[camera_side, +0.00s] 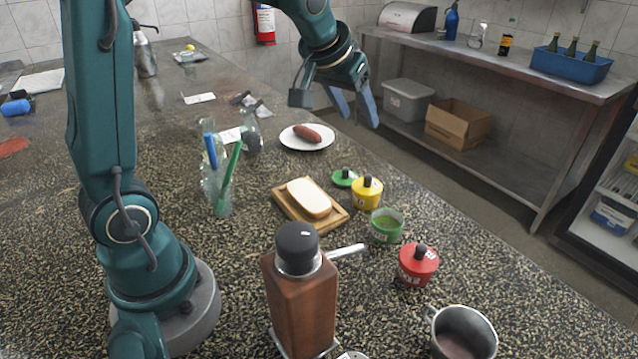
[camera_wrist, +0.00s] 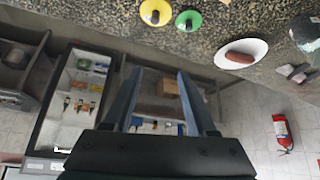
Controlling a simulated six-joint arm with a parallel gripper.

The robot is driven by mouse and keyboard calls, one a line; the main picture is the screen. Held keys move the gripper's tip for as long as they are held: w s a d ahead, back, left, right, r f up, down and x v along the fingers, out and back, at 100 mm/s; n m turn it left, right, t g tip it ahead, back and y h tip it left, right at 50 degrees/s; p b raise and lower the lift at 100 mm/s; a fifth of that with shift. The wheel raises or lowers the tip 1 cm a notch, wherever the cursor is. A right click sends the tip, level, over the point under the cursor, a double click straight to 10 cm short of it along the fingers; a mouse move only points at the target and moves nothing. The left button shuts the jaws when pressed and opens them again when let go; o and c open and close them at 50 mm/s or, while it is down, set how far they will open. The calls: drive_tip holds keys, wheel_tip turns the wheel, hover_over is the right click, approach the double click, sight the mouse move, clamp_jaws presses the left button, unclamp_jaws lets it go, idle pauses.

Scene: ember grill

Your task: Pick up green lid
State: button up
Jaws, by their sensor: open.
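The green lid (camera_side: 344,177) is a small round lid with a dark knob. It lies on the speckled counter between the bread board and the yellow-lidded jar. In the wrist view the green lid (camera_wrist: 188,20) is near the top edge. An open green jar (camera_side: 386,226) with green contents stands nearer the camera, beside the yellow jar (camera_side: 367,192). My gripper (camera_side: 356,108) is open and empty, high above the counter's far edge, well away from the lid. Its two blue fingers also show in the wrist view (camera_wrist: 158,82).
A white plate (camera_side: 290,143) with a sausage lies behind the lid. A cutting board (camera_side: 338,222) with bread is beside it. A red jar (camera_side: 418,265), a metal cup (camera_side: 462,335) and a wooden grinder (camera_side: 300,300) stand nearer. Bottles holding green and blue sticks (camera_side: 217,190) stand left.

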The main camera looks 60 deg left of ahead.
drive_tip(key=w+a+f+n+g, duration=0.1)
drive_tip(key=w+a+f+g, duration=0.1)
drive_tip(key=w+a+f, duration=0.45)
hover_over(346, 169)
drive_tip(key=s, duration=0.2)
drive_tip(key=shift+n+g, duration=0.3)
drive_tip(key=shift+g, duration=0.1)
drive_tip(key=f, duration=0.4)
drive_tip(key=d+f, duration=0.1)
drive_tip(key=f, duration=0.1)
drive_tip(key=shift+f, duration=0.25)
drive_tip(key=shift+x, duration=2.25)
drive_tip(key=shift+w+a, duration=0.1)
clamp_jaws()
